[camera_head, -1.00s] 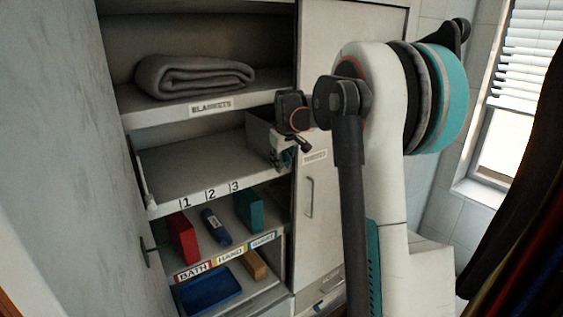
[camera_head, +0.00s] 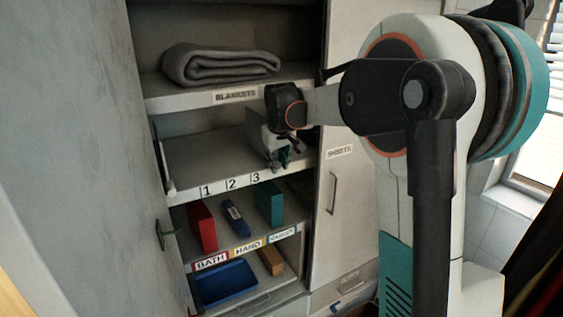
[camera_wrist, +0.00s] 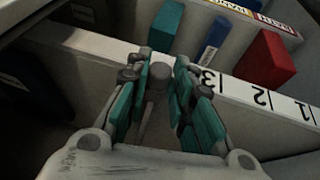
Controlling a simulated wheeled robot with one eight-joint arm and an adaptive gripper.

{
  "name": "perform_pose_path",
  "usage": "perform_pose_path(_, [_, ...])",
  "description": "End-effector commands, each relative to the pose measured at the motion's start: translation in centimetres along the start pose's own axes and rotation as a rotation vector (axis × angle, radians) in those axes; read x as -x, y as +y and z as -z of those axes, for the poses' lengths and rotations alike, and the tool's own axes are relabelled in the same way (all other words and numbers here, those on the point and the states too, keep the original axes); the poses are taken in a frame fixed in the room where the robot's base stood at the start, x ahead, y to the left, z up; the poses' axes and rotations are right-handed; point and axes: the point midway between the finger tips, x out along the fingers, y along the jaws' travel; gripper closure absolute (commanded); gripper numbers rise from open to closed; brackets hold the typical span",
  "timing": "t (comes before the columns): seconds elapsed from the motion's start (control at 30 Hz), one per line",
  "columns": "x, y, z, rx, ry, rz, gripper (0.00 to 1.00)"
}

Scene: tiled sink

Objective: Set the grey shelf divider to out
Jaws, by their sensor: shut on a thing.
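My gripper (camera_head: 283,160) is at the front right of the middle shelf, beside the number 3. In the wrist view its teal-padded fingers (camera_wrist: 158,68) are closed around a small grey knob (camera_wrist: 156,80). The knob appears to belong to the grey shelf divider (camera_head: 256,124), which shows in the head view as a grey upright panel just behind my gripper. My gripper and wrist hide most of the divider. The shelf's front edge carries the marks 1, 2 and 3 (camera_head: 231,184).
A folded grey blanket (camera_head: 220,64) lies on the shelf above. Below stand a red block (camera_head: 202,226), a blue item (camera_head: 235,218) and a teal block (camera_head: 269,204). A blue tray (camera_head: 225,282) is lower. The cabinet door (camera_head: 350,200) is right. The middle shelf's left part is clear.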

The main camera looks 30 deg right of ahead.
Motion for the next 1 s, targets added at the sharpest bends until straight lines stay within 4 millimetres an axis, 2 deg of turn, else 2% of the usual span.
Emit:
perform_pose_path(0.03, [0.0, -0.3, 0.0, 0.003, -0.001, 0.005, 1.00])
perform_pose_path(0.07, [0.0, -0.3, 0.0, 0.003, -0.001, 0.005, 0.76])
perform_pose_path(0.1, [0.0, -0.3, 0.0, 0.003, -0.001, 0.005, 0.71])
perform_pose_path(0.67, [0.2, -0.2, 0.0, 0.002, 0.000, 0.004, 0.71])
perform_pose_path(0.83, [1.9, -0.2, 0.0, 0.002, 0.000, 0.004, 0.71])
perform_pose_path(1.0, [5.3, -0.2, 0.0, 0.003, 0.000, 0.004, 0.71])
